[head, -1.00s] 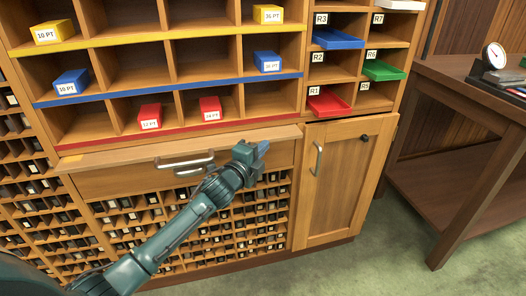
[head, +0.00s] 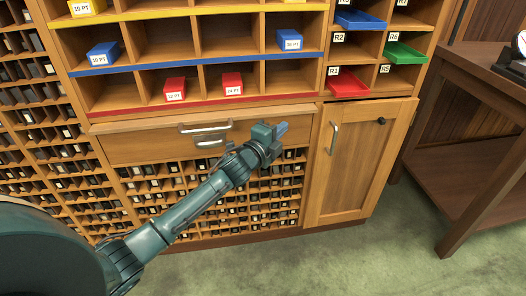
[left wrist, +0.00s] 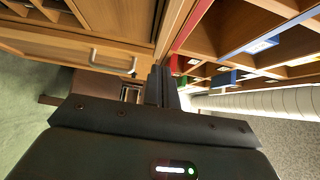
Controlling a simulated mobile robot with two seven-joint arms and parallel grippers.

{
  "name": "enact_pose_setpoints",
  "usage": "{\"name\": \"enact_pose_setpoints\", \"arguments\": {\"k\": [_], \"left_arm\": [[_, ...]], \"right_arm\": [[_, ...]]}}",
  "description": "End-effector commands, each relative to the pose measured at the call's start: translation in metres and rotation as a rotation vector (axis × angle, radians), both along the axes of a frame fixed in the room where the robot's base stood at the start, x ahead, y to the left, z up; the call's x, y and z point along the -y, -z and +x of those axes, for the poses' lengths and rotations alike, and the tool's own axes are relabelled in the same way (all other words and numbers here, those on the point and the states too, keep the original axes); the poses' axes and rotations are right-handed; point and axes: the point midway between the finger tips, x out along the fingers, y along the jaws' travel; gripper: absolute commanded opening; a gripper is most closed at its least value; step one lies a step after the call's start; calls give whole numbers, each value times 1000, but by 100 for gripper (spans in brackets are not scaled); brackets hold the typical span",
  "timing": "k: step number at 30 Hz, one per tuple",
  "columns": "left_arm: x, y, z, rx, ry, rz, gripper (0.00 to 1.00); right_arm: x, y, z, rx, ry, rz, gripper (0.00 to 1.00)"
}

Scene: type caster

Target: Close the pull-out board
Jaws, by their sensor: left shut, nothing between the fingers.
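The pull-out board (head: 150,122) is a thin wooden strip below the red-edged shelf of the cabinet, above a drawer front (head: 130,150). In the head view it shows as a narrow lip; I cannot tell whether it is fully flush. Two metal handles (head: 205,127) show at its middle, one above the other. My left gripper (head: 279,130) is shut and empty, in front of the right part of the board and drawer. Contact cannot be made out. Its closed fingers also show in the left wrist view (left wrist: 160,86). My right gripper is out of view.
Cubbies above hold red (head: 232,84) and blue (head: 102,54) boxes and coloured trays (head: 348,84). Small slots of type lie below the drawer. A cupboard door (head: 352,165) is to the right, then a dark wooden table (head: 480,100). Green floor is clear in front.

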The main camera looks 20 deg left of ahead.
Motion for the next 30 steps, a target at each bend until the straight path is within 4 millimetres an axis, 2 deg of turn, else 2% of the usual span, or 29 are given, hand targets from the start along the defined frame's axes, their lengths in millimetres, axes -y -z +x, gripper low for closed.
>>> {"name": "enact_pose_setpoints", "arguments": {"k": [1, 3, 9, 18, 20, 23, 27, 30], "left_arm": [[-4, 0, -16, -4, 1, 1, 0], [-7, 0, -32, -5, 1, 2, 0], [-14, 0, -71, -5, 0, 1, 0], [-25, -1, -99, -9, -4, -4, 0], [-37, -1, -108, -23, -11, -15, 0], [-71, -2, -136, -58, -25, -43, 0], [-123, -11, -187, -108, -34, -81, 0], [-150, -20, -219, -138, -27, -97, 0]], "right_arm": [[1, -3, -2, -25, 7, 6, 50], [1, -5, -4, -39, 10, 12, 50], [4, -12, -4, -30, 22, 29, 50], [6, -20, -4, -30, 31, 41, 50], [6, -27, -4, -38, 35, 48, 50], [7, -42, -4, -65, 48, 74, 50], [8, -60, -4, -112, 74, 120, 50], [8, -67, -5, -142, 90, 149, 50]]}}
